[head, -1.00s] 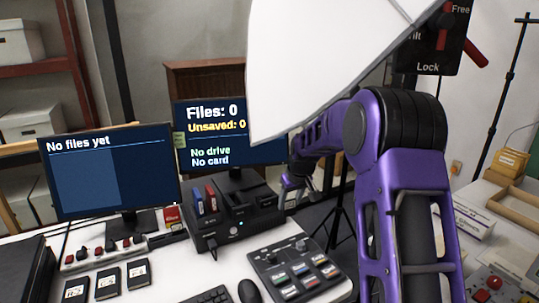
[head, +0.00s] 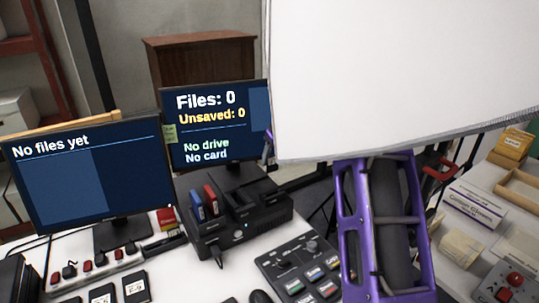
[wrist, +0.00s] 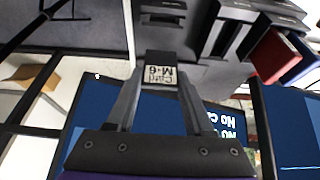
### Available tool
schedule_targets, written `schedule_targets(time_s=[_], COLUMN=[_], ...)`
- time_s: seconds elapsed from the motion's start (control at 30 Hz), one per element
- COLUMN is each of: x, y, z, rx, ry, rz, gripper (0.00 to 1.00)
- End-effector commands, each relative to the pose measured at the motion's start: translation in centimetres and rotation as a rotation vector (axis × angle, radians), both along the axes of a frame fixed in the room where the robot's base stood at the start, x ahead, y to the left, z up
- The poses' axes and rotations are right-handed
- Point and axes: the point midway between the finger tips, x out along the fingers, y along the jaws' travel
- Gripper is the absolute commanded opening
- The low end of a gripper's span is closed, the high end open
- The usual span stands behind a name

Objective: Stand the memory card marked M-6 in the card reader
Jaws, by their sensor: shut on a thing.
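The memory card (wrist: 160,70) has a white label reading "Card M-6", and my gripper (wrist: 160,93) is shut on it in the wrist view. The black desktop unit with slots (head: 255,222), which appears to include the card reader, stands on the desk in the head view. It also shows at the top of the wrist view (wrist: 205,72). The card's end overlaps the unit's edge in that view; I cannot tell whether they touch. The right monitor (head: 208,135) reads "No drive" and "No card".
Blue (head: 197,206) and red (head: 211,199) blocks stand in the unit's left side. A large white panel (head: 400,70) blocks the upper right. A left monitor (head: 90,185), a control panel (head: 300,272) and several labelled black items (head: 136,288) crowd the desk.

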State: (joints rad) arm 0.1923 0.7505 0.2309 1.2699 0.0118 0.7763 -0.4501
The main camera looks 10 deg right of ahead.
Motion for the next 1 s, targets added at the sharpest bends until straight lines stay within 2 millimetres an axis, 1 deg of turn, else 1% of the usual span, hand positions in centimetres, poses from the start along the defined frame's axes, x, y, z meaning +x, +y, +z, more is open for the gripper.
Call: schedule_targets(time_s=[0.37, 1.0], x=[0.0, 0.0], y=[0.0, 0.0], z=[-1.9, -6.6], rx=[0.000, 0.000], ry=[0.001, 0.001], rz=[0.000, 0.000], gripper=[0.01, 0.01])
